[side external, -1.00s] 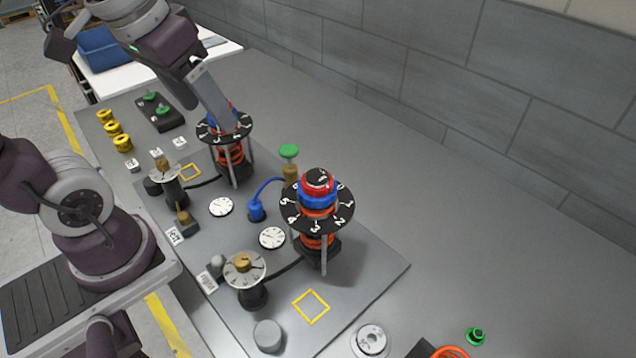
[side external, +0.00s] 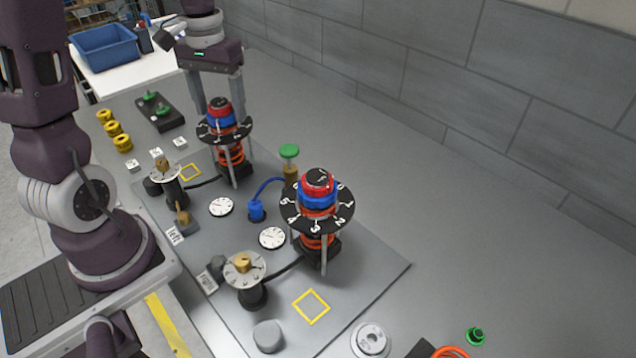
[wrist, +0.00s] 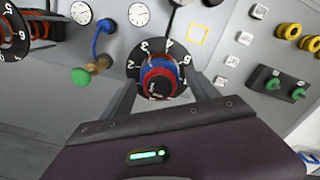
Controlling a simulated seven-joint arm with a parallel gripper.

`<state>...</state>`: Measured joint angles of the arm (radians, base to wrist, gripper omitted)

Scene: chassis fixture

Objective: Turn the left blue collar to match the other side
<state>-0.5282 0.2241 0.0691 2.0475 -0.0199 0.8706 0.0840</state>
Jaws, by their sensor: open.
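The left blue collar (side external: 221,122) sits under a red cap (side external: 219,106) on a black numbered dial (side external: 224,130), on the left shock tower. The collar also shows in the wrist view (wrist: 160,72). My gripper (side external: 216,117) is open and points down at the left tower, with a finger on each side of the cap and collar. In the wrist view the fingers (wrist: 160,85) stand apart with gaps to the collar. The other blue collar (side external: 318,201) sits under a red cap (side external: 318,183) on the right tower's numbered dial (side external: 316,212).
A green-topped brass post (side external: 289,160) and a blue fitting with a hose (side external: 256,209) stand between the towers. Knob posts (side external: 245,267) and gauges (side external: 271,238) are in front. Yellow spools (side external: 113,128) lie at the left. The table at right is mostly clear.

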